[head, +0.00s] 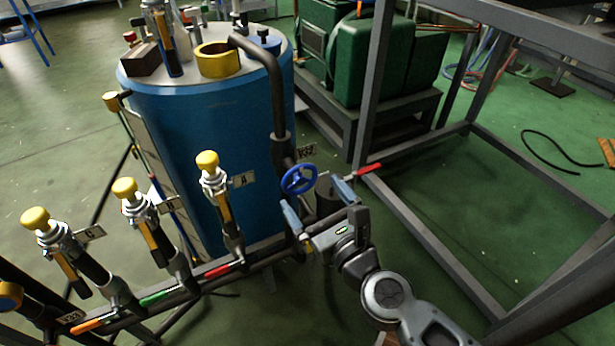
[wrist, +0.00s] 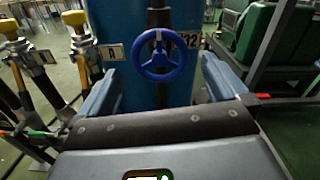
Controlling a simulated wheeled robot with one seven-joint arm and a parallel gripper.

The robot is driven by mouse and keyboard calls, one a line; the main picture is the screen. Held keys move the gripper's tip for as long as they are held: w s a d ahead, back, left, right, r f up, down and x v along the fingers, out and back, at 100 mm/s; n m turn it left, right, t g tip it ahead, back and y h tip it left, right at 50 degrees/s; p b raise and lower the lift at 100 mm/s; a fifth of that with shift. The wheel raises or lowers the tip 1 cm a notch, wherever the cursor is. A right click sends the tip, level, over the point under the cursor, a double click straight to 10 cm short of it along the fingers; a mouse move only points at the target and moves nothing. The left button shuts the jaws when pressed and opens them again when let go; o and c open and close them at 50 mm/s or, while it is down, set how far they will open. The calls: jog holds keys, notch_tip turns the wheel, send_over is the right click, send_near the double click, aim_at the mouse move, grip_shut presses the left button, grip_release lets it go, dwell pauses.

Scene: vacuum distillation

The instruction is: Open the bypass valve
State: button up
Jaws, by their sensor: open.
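A blue handwheel (head: 298,179) sits on the dark vertical pipe in front of the blue tank, just right of the tag marked A. In the wrist view the blue wheel (wrist: 160,54) is ahead of my gripper, roughly centred between its fingers. My gripper (head: 317,203) is open and empty, its two blue-grey fingers spread apart below and around the wheel in the head view. In the wrist view my gripper (wrist: 158,88) shows a finger on each side, with the wheel beyond them. I cannot tell whether a finger touches it. No label naming the bypass valve is readable.
The blue tank (head: 225,130) stands behind the wheel. Several yellow-capped valves (head: 207,165) rise from the manifold pipe at left, with red, green and orange handles. A grey metal frame (head: 440,250) and a red lever (head: 367,169) are at right. Open green floor lies inside the frame.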

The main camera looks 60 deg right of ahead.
aim_at(301, 180)
jog(key=shift+p+x, duration=1.05)
jog(key=shift+x, duration=2.15)
jog(key=c, duration=0.8)
